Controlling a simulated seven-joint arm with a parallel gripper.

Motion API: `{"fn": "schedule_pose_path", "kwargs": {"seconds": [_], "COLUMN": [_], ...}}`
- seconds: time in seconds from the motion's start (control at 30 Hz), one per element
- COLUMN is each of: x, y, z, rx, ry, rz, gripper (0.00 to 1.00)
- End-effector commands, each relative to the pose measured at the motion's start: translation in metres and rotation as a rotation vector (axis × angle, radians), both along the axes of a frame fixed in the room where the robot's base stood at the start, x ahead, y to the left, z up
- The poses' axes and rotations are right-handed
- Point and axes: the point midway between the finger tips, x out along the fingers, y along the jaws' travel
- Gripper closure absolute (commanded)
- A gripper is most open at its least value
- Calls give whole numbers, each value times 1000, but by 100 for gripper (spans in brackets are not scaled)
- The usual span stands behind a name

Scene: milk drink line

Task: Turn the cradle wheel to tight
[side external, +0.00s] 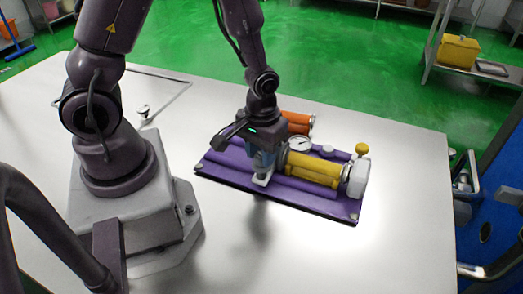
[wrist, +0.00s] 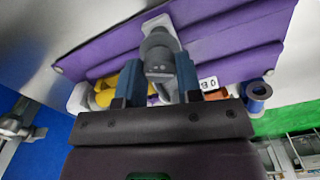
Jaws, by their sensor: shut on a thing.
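A purple cradle plate (side external: 320,205) lies on the table with a yellow cylinder (side external: 313,169) along it, ending in a white cap (side external: 357,180). My gripper (side external: 263,170) points down at the left end of the cylinder, low over the plate. In the wrist view the blue fingers of my gripper (wrist: 157,80) stand either side of a grey part (wrist: 158,50), apparently the cradle wheel, and are shut on it. A pale foot (side external: 262,179) shows under the fingers in the side view. The wheel's marks and its turn position cannot be read.
The table (side external: 400,150) is bare to the right and in front.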

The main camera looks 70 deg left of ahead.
Motion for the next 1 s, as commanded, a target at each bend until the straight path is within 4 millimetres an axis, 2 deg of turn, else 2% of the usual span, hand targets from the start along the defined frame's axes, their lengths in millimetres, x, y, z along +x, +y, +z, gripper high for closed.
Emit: {"fn": "schedule_pose_path", "kwargs": {"seconds": [0.7,1.0], "x": [1,1], "y": [-1,-1], "z": [1,1], "rx": [1,1], "ry": [-4,-5], "rz": [-677,-908], "gripper": [91,91]}}
